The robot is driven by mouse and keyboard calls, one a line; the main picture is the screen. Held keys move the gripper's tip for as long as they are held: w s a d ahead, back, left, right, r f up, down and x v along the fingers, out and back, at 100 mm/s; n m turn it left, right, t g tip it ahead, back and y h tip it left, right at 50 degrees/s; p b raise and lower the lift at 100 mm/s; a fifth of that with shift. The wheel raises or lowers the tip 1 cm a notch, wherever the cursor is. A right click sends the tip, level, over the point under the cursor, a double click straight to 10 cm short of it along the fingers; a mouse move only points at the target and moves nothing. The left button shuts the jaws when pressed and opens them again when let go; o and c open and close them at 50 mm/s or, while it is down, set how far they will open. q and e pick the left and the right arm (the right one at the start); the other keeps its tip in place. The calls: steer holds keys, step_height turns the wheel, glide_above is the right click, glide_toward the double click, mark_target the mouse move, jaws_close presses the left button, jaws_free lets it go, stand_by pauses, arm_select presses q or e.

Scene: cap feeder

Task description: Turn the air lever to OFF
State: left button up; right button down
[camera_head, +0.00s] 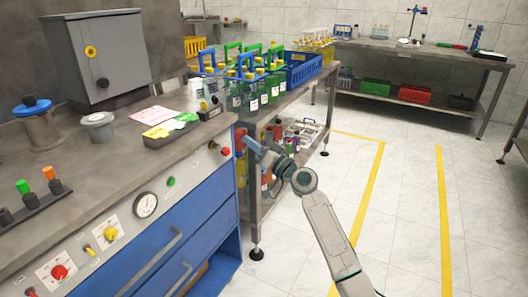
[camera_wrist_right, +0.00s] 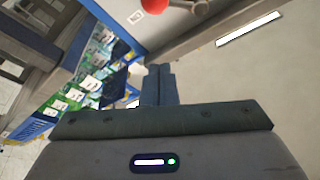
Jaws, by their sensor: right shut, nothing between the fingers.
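My right gripper (camera_head: 250,143) is beside the bench's right end in the head view, close to a small red-orange part (camera_head: 240,137) that may be this lever. In the wrist view the fingers (camera_wrist_right: 159,70) are together and empty, below the knob and apart from it. My left gripper is not in view.
The bench front panel carries a gauge (camera_head: 145,205), a red knob (camera_head: 59,271) and a red button (camera_head: 225,151). A rack shelf with bottles (camera_head: 250,94) and a blue crate (camera_head: 303,68) stands close behind my right gripper. The floor to the right is open.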

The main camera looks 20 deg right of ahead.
mark_target(222, 149)
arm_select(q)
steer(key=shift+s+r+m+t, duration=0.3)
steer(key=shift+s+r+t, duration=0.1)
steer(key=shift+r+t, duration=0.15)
arm_select(e)
steer(key=shift+w+a+f, duration=0.5)
steer(key=shift+a+f, duration=0.15)
steer(key=shift+a, duration=0.2)
steer(key=shift+w+a+f, duration=0.5)
steer(key=shift+a+f, duration=0.1)
steer(key=shift+a, duration=0.25)
